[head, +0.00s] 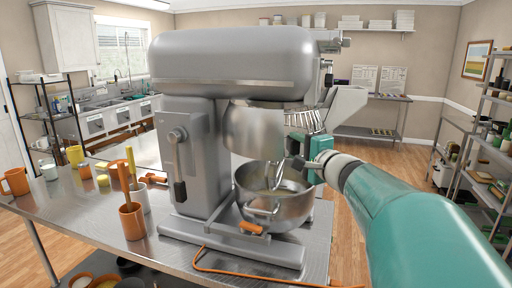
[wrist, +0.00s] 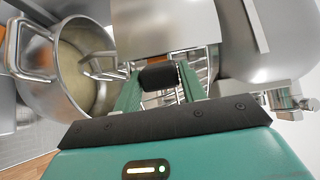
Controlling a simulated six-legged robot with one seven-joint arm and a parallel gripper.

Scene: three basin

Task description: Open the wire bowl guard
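The large grey mixer (head: 232,65) stands on the metal table. Its wire bowl guard (head: 306,120) shows as thin bars under the head, right of a solid metal shield (head: 254,132). The guard's bars also show behind my fingers in the wrist view (wrist: 205,68). The steel mixing bowl (head: 274,200) sits below, and it is at the left in the wrist view (wrist: 62,62). My gripper (head: 299,152) is at the front of the guard. In the wrist view, a black cylindrical handle (wrist: 158,76) fills the gap between my two green fingers. Its attachment to the guard is partly hidden.
A metal chute (head: 345,103) juts out right of the guard, close above my gripper. An orange cup with utensils (head: 132,220) and other cups stand on the table (head: 95,245) at left. An orange cord (head: 235,274) runs along the front edge. Shelves (head: 490,150) line the right wall.

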